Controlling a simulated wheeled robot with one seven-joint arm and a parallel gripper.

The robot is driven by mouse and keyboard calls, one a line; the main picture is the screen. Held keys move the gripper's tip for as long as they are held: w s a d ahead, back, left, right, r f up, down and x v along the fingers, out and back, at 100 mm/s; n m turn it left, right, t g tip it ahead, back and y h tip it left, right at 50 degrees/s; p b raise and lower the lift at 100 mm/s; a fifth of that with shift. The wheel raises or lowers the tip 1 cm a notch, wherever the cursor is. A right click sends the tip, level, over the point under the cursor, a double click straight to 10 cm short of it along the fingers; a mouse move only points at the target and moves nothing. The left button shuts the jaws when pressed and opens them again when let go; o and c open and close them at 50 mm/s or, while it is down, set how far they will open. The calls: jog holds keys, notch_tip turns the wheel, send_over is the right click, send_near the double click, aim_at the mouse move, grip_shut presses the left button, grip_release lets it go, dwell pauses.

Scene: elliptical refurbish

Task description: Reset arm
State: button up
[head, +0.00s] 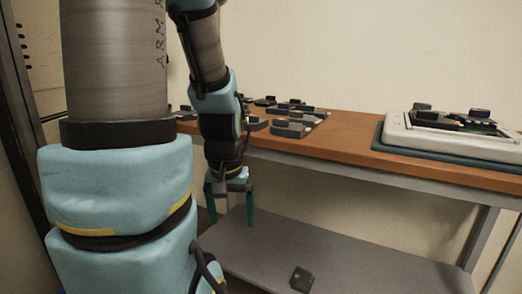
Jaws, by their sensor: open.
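My gripper (231,207) hangs at the end of my blue and grey arm, left of the picture's middle. Its two green fingers point down and stand apart, with nothing between them. It is in front of the workbench's front edge, over the grey lower shelf in the picture. My upper arm links fill the left side and hide part of the bench's left end.
An orange-brown workbench (350,145) carries several dark blocky parts (290,128) at left. A pale tray-like unit (400,139) with dark parts lies at right on a dark mat (381,148). A small dark part (301,280) lies on the lower shelf (350,262), otherwise mostly clear.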

notch_tip(320, 180, up, 26)
jog(key=p, duration=2.3)
